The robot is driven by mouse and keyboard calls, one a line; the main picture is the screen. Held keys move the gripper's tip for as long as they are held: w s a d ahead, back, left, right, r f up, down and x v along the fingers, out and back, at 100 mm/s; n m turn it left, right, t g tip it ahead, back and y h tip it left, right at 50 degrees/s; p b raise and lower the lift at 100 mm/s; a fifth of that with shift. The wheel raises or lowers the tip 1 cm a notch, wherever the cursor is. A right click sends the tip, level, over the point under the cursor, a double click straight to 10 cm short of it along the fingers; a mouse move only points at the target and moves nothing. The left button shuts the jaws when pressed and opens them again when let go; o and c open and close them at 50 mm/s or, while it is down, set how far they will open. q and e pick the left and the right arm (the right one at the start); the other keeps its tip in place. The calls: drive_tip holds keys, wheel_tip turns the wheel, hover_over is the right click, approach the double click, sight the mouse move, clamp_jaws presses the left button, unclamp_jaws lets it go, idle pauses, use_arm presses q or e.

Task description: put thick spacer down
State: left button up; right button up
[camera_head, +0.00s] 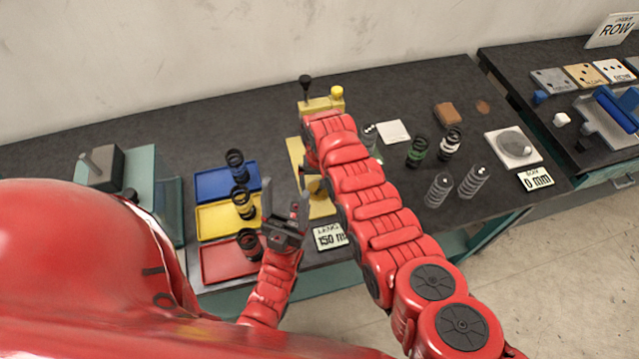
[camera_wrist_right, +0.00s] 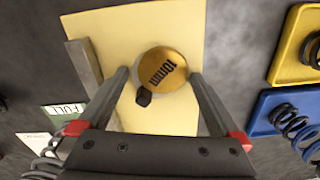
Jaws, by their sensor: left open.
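The thick spacer, a round golden disc marked 10mm (camera_wrist_right: 163,68), shows in the right wrist view over the pale yellow base plate (camera_wrist_right: 150,22) of the press. My right gripper (camera_wrist_right: 159,72) has its two fingers on either side of the disc, with a gap at the left finger. Whether the disc rests on the plate is hard to tell. In the head view my right arm covers the disc and most of the yellow press (camera_head: 322,103). My left gripper (camera_head: 286,208) is open and empty, beside the yellow and red trays.
Blue (camera_head: 214,184), yellow (camera_head: 218,221) and red (camera_head: 222,262) trays with black springs stand at left. A 150 mm sign (camera_head: 330,237) stands at the front edge. Several loose springs (camera_head: 438,190), a white card (camera_head: 393,131) and a scale-like plate (camera_head: 513,149) lie at right.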

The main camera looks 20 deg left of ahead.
sight(319, 188)
drive_tip(key=shift+s+r, duration=0.1)
drive_tip(key=shift+r, duration=0.1)
drive_tip(key=shift+r+p, duration=0.35)
drive_tip(key=shift+p, duration=0.1)
drive_tip(key=shift+b, duration=0.3)
wheel_tip(319, 188, up, 12)
drive_tip(key=shift+f, duration=0.2)
